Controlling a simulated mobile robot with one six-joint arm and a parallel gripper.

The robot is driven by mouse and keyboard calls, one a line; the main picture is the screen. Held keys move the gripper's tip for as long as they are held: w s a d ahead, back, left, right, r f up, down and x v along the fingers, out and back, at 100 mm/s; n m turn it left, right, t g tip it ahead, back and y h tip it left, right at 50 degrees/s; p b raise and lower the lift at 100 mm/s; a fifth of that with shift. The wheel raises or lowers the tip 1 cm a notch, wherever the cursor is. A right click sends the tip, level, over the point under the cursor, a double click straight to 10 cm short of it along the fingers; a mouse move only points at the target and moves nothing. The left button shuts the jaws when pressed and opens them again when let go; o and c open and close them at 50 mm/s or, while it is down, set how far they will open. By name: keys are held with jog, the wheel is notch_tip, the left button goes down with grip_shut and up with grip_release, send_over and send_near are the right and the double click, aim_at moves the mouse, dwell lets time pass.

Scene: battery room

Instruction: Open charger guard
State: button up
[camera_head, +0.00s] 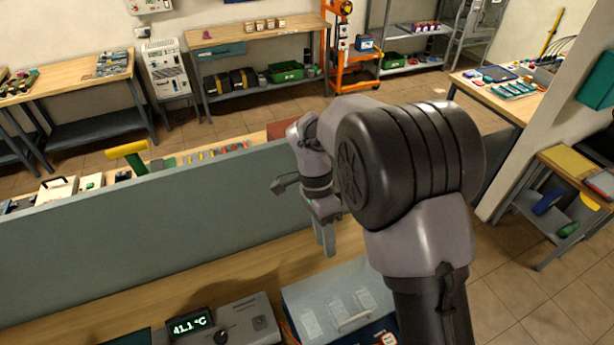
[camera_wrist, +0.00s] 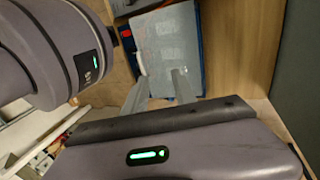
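The charger guard (camera_head: 320,292) is a pale, see-through cover over a blue-edged charger on the wooden bench. It lies flat and looks closed. A light bar handle (camera_head: 354,321) sits near its front edge, partly beside my arm. The guard also shows in the wrist view (camera_wrist: 172,38), beyond my fingertips. My gripper (camera_head: 327,250) hangs above the bench behind the guard, fingers down. In the wrist view my gripper (camera_wrist: 160,78) has its two fingers apart with nothing between them. My arm hides the guard's right side in the head view.
A grey box with a 41.1 °C display (camera_head: 190,324) stands left of the charger. A grey upright panel (camera_head: 150,235) runs along the bench's back. Bare wood (camera_head: 235,278) lies between panel and devices. Another bench with tools stands beyond.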

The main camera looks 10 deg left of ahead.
jog(key=w+a+r+p, duration=0.7)
jog(key=w+r+p, duration=0.2)
jog(key=p, duration=0.8)
jog(key=shift+w+a+r, duration=0.3)
jog(key=shift+w, duration=0.75)
jog(key=shift+f, duration=0.1)
